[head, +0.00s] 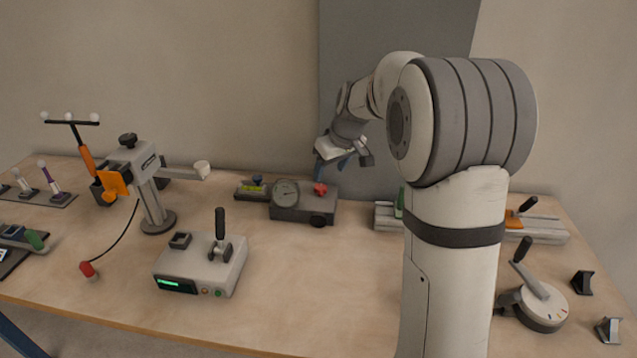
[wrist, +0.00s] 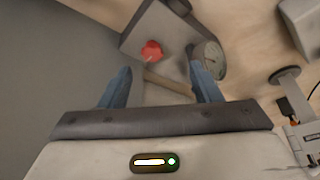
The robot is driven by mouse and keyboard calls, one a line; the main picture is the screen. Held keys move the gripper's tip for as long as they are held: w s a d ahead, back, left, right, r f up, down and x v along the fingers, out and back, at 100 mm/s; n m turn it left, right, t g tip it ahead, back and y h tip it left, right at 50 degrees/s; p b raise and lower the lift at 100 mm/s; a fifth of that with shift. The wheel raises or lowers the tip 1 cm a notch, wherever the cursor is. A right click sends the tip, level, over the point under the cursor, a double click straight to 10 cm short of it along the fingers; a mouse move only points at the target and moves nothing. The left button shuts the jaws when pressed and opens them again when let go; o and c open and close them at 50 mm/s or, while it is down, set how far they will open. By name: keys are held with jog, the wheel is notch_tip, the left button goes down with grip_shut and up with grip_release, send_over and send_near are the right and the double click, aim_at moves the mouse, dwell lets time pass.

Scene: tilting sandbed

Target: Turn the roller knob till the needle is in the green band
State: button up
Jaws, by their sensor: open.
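A grey box with a round gauge (head: 286,193) stands near the back of the table. A red knob (head: 320,188) sits on its top and a dark round knob (head: 318,220) is low on its front right. I cannot tell for sure which one is the roller knob. In the wrist view the red knob (wrist: 151,51) and the gauge (wrist: 209,58) show beyond my fingers. The needle and green band are too small to make out. My gripper (head: 343,162) is open and empty, above and behind the box, touching nothing; its blue fingers (wrist: 162,84) also show in the wrist view.
A yellow-marked level block (head: 252,190) stands left of the box. A lever box (head: 201,265) is in front, and a post stand (head: 158,220) is at left. A rail device (head: 388,215) is to the right, partly behind my arm. The table before the gauge box is clear.

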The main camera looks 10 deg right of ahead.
aim_at(321, 187)
jog(key=x, duration=0.3)
jog(key=w+x, duration=0.1)
jog(key=x, duration=0.2)
jog(key=w+x, duration=0.1)
jog(key=x, duration=0.3)
jog(key=shift+w+d+r, duration=0.1)
jog(key=shift+d+r, duration=0.1)
jog(key=shift+d, duration=0.05)
